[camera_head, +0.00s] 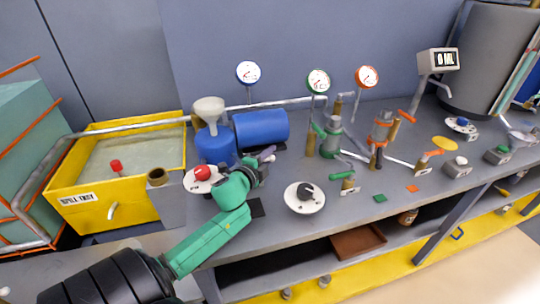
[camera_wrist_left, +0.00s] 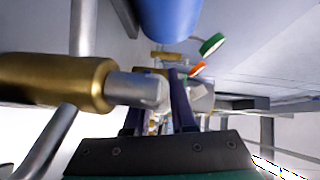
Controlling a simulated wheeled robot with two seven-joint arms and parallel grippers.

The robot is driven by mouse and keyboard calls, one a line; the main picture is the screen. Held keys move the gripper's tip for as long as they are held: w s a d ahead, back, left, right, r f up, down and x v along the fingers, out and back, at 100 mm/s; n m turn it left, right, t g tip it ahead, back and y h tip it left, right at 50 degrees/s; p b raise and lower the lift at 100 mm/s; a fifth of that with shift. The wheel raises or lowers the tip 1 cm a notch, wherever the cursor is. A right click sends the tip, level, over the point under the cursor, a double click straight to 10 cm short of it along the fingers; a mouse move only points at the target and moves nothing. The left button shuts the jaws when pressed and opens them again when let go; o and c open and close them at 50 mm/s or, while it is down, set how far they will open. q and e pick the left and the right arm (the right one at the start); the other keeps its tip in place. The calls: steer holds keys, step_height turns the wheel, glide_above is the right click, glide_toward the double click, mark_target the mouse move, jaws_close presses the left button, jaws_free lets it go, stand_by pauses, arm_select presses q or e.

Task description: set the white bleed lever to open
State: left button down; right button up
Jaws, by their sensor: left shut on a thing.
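My left gripper (camera_head: 264,163) reaches over the bench just in front of the blue horizontal tank. In the left wrist view its two dark fingers (camera_wrist_left: 160,112) are shut on what appears to be the white bleed lever (camera_wrist_left: 200,98), whose pale end shows beside the right finger. The fingers hide most of it, so its exact position cannot be told. A brass fitting (camera_wrist_left: 60,82) with a grey rod end lies across the left side, close in front of the fingers. My right gripper is in neither view.
A blue tank (camera_head: 262,127) and a blue jug with a grey funnel (camera_head: 209,108) stand behind the gripper. A white dial with a black knob (camera_head: 305,192) is to its right, a red-knobbed dial (camera_head: 202,174) to its left.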

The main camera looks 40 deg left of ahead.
arm_select(q)
steer(key=m+h+p, duration=0.1)
steer(key=d+m+h+p, duration=0.1)
steer(key=h, duration=0.1)
steer(key=shift+s+d+r+m, duration=0.1)
steer(key=shift+s+m, duration=0.2)
steer(key=shift+s, duration=0.05)
steer(key=shift+s+d+f+m+h+p, duration=0.1)
steer(key=shift+s+d+m+h+p, duration=0.15)
steer(key=shift+m+h, duration=0.45)
steer(key=shift+s+d+f+m+h+p, duration=0.15)
steer(key=shift+d+m+h, duration=0.2)
steer(key=shift+h, duration=0.65)
steer(key=c, duration=0.8)
jaws_free()
steer(key=shift+o, duration=0.2)
steer(key=shift+r, duration=0.1)
